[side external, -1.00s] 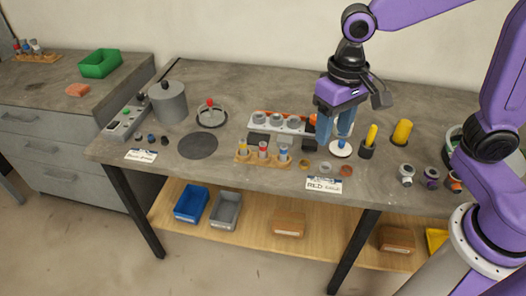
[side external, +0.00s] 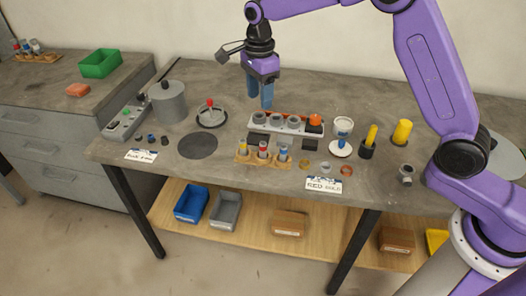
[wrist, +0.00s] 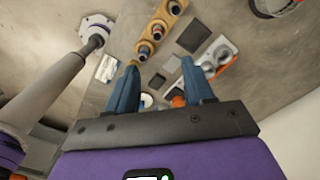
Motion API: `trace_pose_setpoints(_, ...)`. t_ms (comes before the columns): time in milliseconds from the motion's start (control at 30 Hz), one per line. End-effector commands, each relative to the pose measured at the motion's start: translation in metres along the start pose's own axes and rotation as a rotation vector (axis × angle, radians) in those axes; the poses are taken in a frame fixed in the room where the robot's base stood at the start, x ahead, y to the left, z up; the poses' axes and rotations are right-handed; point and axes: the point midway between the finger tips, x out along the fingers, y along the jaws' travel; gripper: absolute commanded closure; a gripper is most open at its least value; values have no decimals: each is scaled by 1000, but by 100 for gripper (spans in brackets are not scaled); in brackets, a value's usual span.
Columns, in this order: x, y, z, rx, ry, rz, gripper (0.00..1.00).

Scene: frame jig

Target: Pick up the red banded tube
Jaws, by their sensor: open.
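The red banded tube (side external: 263,150) stands upright in the middle of a small wooden rack (side external: 247,160), between a yellow banded tube (side external: 243,148) and a blue banded tube (side external: 283,154). My gripper (side external: 260,103) is open and empty, above and behind the rack, near the back edge of the white fixture. In the wrist view my two blue fingers (wrist: 160,64) are spread apart. The rack (wrist: 165,18) with its tubes shows beyond the fingertips there.
A white fixture (side external: 286,131) with several grey round parts and an orange one lies behind the rack. A white-and-blue goblet-like piece (side external: 342,137) and yellow pegs (side external: 402,131) stand to the right. A grey pot (side external: 168,103) and a dark disc (side external: 198,146) are left.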

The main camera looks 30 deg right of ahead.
Motion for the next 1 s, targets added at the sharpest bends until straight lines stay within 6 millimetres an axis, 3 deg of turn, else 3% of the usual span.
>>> trace_pose_setpoints(167,22,0,-1,10,2,4,48)
trace_pose_setpoints(600,102,1,-2,7,1,4,48)
trace_pose_setpoints(1000,136,4,-4,7,1,4,48)
